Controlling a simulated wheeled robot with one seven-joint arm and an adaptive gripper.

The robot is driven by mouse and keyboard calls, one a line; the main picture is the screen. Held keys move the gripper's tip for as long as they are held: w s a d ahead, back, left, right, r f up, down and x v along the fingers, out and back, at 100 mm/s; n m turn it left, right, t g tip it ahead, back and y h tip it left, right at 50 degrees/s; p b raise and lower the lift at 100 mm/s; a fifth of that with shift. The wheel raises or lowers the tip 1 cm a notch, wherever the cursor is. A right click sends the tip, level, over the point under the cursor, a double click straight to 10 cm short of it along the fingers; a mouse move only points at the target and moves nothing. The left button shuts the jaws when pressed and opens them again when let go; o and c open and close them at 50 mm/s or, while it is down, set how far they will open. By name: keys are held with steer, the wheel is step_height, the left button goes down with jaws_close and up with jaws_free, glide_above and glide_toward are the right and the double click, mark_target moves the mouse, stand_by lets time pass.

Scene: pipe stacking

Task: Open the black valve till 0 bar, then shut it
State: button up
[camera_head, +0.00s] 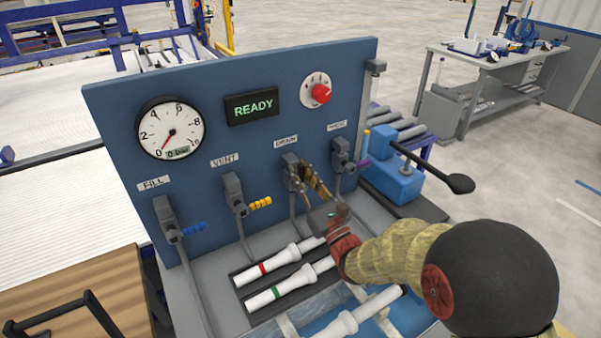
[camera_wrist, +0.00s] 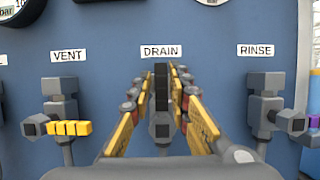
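The black valve handle (camera_wrist: 161,84) stands upright under the DRAIN label in the wrist view, above its grey hub. My gripper (camera_wrist: 162,78) reaches toward the panel with one yellow finger on each side of this handle. The fingertips are very near it, but I cannot tell whether they touch it. In the head view my gripper (camera_head: 308,178) is at the DRAIN valve and largely hides the handle.
The VENT valve's yellow handle (camera_wrist: 68,128) points right, to the left of my fingers. The RINSE valve (camera_wrist: 265,108) is on the right. The FILL valve's blue handle (camera_head: 195,229) is farther left. The panel display (camera_head: 252,107) reads READY. White pipes (camera_head: 278,261) lie below.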

steer(key=shift+o, duration=1.1)
steer(key=shift+r, duration=0.1)
steer(key=v, duration=1.2)
steer(key=shift+s+d, duration=0.1)
steer(key=shift+d, duration=0.05)
